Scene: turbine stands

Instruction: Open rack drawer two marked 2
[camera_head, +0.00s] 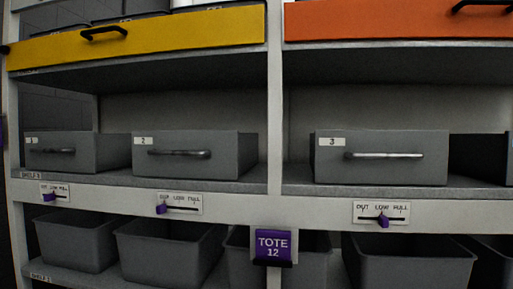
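The drawer marked 2 (220,168) is a grey box front on the middle shelf, left of the centre post. A small white label "2" (143,141) sits at its upper left. Its dark horizontal bar handle (179,153) is on the front face. The drawer looks shut or nearly so; how far its front stands out cannot be told. Drawer 1 (90,163) is to its left and drawer 3 (380,171) is right of the post, each with a bar handle. My gripper is not in view.
Below the drawers are label strips with purple sliders, one under drawer 2 (180,204). Open grey bins (170,247) fill the lower shelf. A purple "TOTE 12" tag (272,245) hangs on the post (274,110). Yellow (150,38) and orange (400,22) fronts are above.

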